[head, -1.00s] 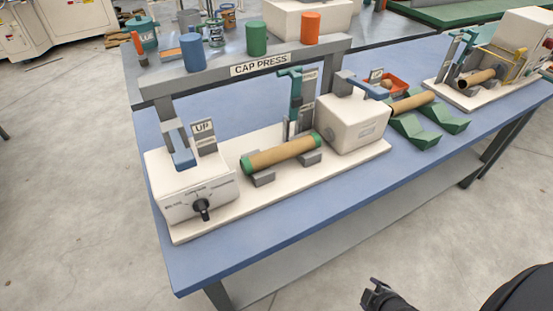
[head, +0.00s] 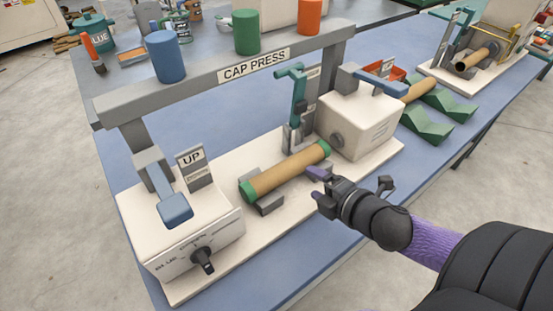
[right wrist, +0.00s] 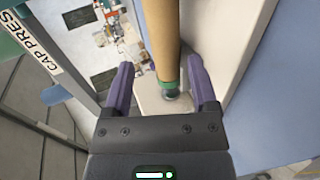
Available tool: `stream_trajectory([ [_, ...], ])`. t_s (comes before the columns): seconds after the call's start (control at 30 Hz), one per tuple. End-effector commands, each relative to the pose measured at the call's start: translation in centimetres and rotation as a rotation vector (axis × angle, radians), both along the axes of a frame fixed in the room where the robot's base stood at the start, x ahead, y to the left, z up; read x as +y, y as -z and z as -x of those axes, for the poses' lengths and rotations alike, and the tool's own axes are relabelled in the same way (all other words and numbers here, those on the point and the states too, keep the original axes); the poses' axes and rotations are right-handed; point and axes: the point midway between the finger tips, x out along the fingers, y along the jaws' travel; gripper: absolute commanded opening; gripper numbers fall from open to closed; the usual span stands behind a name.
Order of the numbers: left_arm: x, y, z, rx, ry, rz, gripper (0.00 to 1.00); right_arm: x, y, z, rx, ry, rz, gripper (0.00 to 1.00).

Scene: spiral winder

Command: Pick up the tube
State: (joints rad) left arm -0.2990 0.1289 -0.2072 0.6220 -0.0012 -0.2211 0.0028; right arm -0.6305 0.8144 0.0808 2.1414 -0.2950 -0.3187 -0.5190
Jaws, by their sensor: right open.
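The brown cardboard tube (head: 288,172) with green end caps lies on the grey cradles of the cap press, between its two white blocks. My right gripper (head: 317,184) is open and empty, just in front of the tube near its right end. In the right wrist view, the tube (right wrist: 161,35) runs down between the two spread purple fingers of the gripper (right wrist: 161,64), with one green cap showing near them. I see no finger closed on it. My left gripper is out of view.
A grey crossbar (head: 215,78) labelled CAP PRESS spans above the tube at the back, with coloured cylinders on top. White blocks stand left (head: 178,225) and right (head: 368,128) of it. The blue table's front edge is clear.

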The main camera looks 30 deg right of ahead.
Motion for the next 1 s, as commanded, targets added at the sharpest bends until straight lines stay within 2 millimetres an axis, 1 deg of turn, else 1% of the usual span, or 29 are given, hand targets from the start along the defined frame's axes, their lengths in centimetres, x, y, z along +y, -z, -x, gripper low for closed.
stream_trajectory([
  [0.03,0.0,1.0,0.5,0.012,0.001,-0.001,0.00,0.1,0.8,-1.0,-0.003,-0.002,0.003,0.74],
  [0.1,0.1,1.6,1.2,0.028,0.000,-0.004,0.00,0.1,1.4,-2.2,-0.002,-0.001,0.003,0.74],
  [0.23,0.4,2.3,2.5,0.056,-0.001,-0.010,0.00,0.2,1.9,-3.6,-0.001,0.001,0.003,0.74],
  [0.27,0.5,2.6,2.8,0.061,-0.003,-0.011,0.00,0.2,2.2,-4.0,0.000,0.000,0.002,0.74],
  [0.4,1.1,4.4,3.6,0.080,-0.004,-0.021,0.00,0.2,3.5,-6.5,-0.001,0.001,0.003,0.74],
  [0.5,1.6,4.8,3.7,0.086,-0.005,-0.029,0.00,0.4,3.8,-7.7,0.000,0.001,-0.001,0.74],
  [0.6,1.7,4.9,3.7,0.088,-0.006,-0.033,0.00,0.4,3.9,-8.2,0.002,0.001,0.002,0.74],
  [0.77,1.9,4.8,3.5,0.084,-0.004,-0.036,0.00,0.4,3.7,-8.2,0.002,0.001,0.001,0.74],
  [0.8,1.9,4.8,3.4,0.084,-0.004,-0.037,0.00,0.4,3.7,-8.2,0.002,0.001,0.001,0.72],
  [0.87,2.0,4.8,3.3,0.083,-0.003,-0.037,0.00,0.4,3.7,-8.2,0.002,0.001,0.001,0.60],
  [0.9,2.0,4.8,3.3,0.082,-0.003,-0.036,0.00,0.4,3.7,-8.2,0.002,0.001,0.001,0.51],
  [0.97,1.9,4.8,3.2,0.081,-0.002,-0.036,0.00,0.4,3.7,-8.2,0.002,0.001,0.001,0.38],
  [1.0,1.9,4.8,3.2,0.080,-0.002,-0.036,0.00,0.4,3.7,-8.2,0.002,0.001,0.001,0.30],
])
